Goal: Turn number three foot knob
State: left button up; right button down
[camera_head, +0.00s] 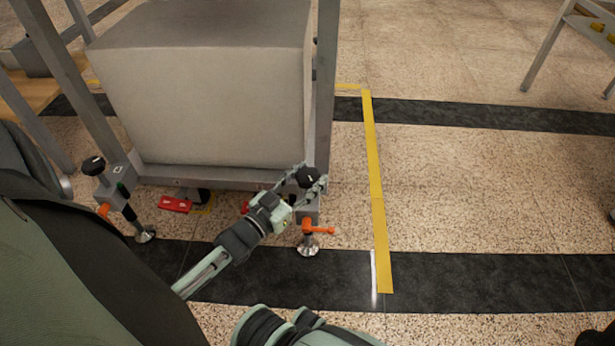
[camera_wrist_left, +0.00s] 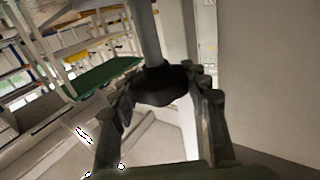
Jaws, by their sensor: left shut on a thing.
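A black foot knob (camera_head: 308,177) sits at the front right corner of the grey metal frame, above a levelling foot (camera_head: 308,246) with an orange lever (camera_head: 318,229). My left gripper (camera_head: 312,183) is shut on this knob, with a finger on either side of it. In the left wrist view, the dark knob (camera_wrist_left: 162,86) lies between the fingertips of the gripper (camera_wrist_left: 165,92), below a grey post. I cannot read a number on either knob. My right gripper is out of view.
A large grey block (camera_head: 205,95) fills the frame above its lower rail. A red part (camera_head: 175,204) lies low under the rail. Yellow floor tape (camera_head: 376,190) runs to the right of the frame. The floor beyond the tape is open, with a table leg (camera_head: 548,50) farther back.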

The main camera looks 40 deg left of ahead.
pick_arm(q)
jog(key=shift+c, duration=0.9)
jog(key=shift+m+h, duration=0.3)
jog(key=shift+h, duration=0.2)
jog(key=shift+m+h+p, duration=0.3)
jog(key=shift+m+h, duration=0.3)
jog(key=shift+h, duration=0.3)
jog(key=m+g+h, duration=0.1)
jog(key=h, duration=0.1)
jog(key=m+h, duration=0.1)
jog(key=shift+a+f+m+g+h+b, duration=0.1)
jog(key=shift+a+m+g+h+b, duration=0.05)
jog(key=shift+m+g+h+b, duration=0.2)
jog(key=m+g+h+b, duration=0.1)
jog(key=m+g+h, duration=0.1)
jog(key=h, duration=0.1)
jog(key=shift+w+m+h+b, duration=0.1)
jog(key=shift+m+h+b, duration=0.15)
jog(key=shift+h+b, duration=0.1)
jog(key=shift+m+g+h+b, duration=0.4)
jog(key=shift+m+g+h, duration=0.65)
jog(key=shift+g, duration=0.2)
jog(key=shift+m+g+h, duration=0.75)
jog(key=shift+g, duration=0.25)
jog(key=shift+g, duration=0.3)
